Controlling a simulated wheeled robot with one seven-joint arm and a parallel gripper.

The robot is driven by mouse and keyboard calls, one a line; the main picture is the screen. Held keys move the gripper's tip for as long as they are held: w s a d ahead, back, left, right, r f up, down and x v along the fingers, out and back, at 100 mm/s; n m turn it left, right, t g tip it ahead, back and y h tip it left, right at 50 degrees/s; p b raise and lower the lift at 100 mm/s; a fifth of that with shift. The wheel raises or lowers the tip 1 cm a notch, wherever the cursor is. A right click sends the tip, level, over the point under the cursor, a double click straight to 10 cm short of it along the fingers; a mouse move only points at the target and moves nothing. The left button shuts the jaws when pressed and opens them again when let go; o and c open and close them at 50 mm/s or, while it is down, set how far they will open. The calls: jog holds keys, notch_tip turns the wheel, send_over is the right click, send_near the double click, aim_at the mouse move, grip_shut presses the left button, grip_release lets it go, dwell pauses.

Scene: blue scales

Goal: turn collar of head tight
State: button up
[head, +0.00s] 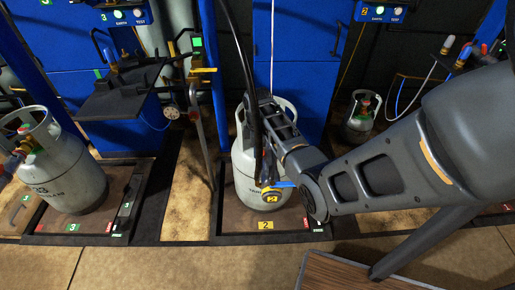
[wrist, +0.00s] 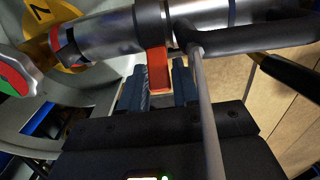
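A silver, pipe-like filling head (wrist: 105,38) with a dark ring, which may be its collar (wrist: 152,22), lies across the top of the wrist view. A red-orange tab (wrist: 158,70) hangs below the ring. My gripper (wrist: 160,85) has its two blue-grey fingers a little apart, with the tab at the gap between them. I cannot tell whether they press on it. A red and green valve handwheel (wrist: 18,75) is at the left. In the head view my gripper is at the front of the grey cylinder (head: 245,170) on scale 2; my arm hides much there.
Scale 2's platform (head: 235,230) carries the cylinder. Another cylinder (head: 62,165) stands on scale 3 at left, and a smaller one (head: 357,125) at back right. A dark hose (wrist: 255,35) and thin grey rod (wrist: 207,115) cross near my gripper. A wooden tabletop (head: 345,275) is at front.

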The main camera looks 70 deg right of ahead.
grip_shut()
jog(key=shift+s+r+t+p, duration=0.3)
jog(key=shift+t+p, duration=0.2)
jog(key=shift+p, duration=0.15)
jog(key=shift+d+y, duration=0.1)
jog(key=shift+y, duration=0.2)
jog(key=shift+o, duration=1.8)
grip_release()
jog(key=shift+s+d+r+p, duration=0.1)
jog(key=shift+s+r+p, duration=0.15)
jog(key=shift+r, duration=1)
jog(key=shift+s+d+r+p, duration=0.1)
jog(key=shift+r+p, duration=0.2)
jog(key=shift+r, duration=1)
jog(key=shift+s+d+r+p, duration=0.1)
jog(key=shift+s+r+p, duration=0.15)
jog(key=shift+r, duration=1)
